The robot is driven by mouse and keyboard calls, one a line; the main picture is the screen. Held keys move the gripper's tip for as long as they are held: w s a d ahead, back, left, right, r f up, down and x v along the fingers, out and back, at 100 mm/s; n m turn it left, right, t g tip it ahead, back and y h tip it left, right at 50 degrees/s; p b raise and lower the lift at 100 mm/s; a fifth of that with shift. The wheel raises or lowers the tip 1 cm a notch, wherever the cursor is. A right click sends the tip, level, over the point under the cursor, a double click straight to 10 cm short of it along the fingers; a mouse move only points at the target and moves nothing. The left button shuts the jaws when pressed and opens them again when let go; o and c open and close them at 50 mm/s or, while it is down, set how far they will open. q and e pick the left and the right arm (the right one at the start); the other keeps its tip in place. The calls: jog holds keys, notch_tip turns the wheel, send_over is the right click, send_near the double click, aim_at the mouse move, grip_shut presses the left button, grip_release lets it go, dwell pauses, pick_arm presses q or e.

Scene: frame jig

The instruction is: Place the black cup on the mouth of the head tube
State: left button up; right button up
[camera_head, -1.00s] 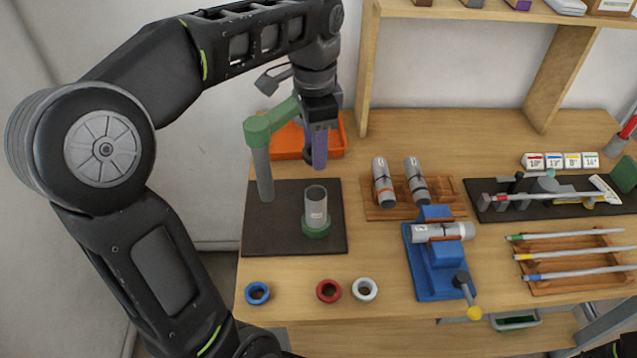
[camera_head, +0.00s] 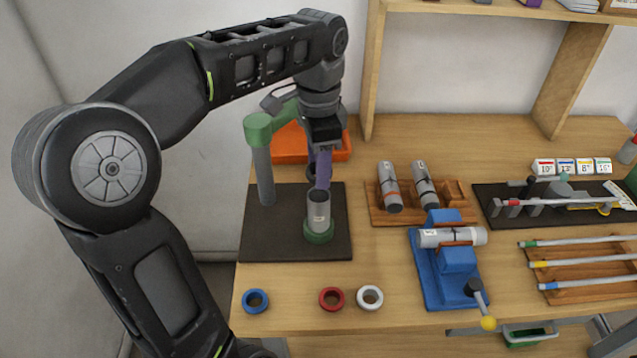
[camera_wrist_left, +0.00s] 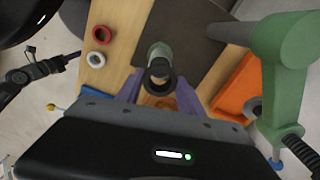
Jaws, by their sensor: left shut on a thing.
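The head tube (camera_head: 319,208), a grey cylinder with a white label, stands upright in a green ring on the dark mat. My left gripper (camera_head: 321,176) has purple fingers and is shut on the black cup (camera_head: 311,172), at the tube's mouth in the head view. In the left wrist view the black cup (camera_wrist_left: 159,70) shows as a dark ring between the fingertips. The head tube (camera_wrist_left: 158,50) is just beyond it, and I cannot tell whether they touch. Part of my right arm shows at the left of the wrist view, its jaw state unclear.
A green-topped grey post (camera_head: 263,160) stands left of the tube, with an orange bin (camera_head: 291,146) behind. Blue (camera_head: 255,301), red (camera_head: 331,299) and white (camera_head: 370,297) rings lie in front. A blue vise (camera_head: 437,280) holding a tube stands to the right.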

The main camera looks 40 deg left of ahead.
aim_at(318, 197)
pick_arm(q)
notch_tip(318, 197, down, 4)
jog(key=shift+f, duration=0.25)
jog(key=shift+f+b, duration=0.15)
jog(key=shift+b, duration=0.2)
jog(key=o, duration=1.3)
jog(key=shift+o, duration=0.2)
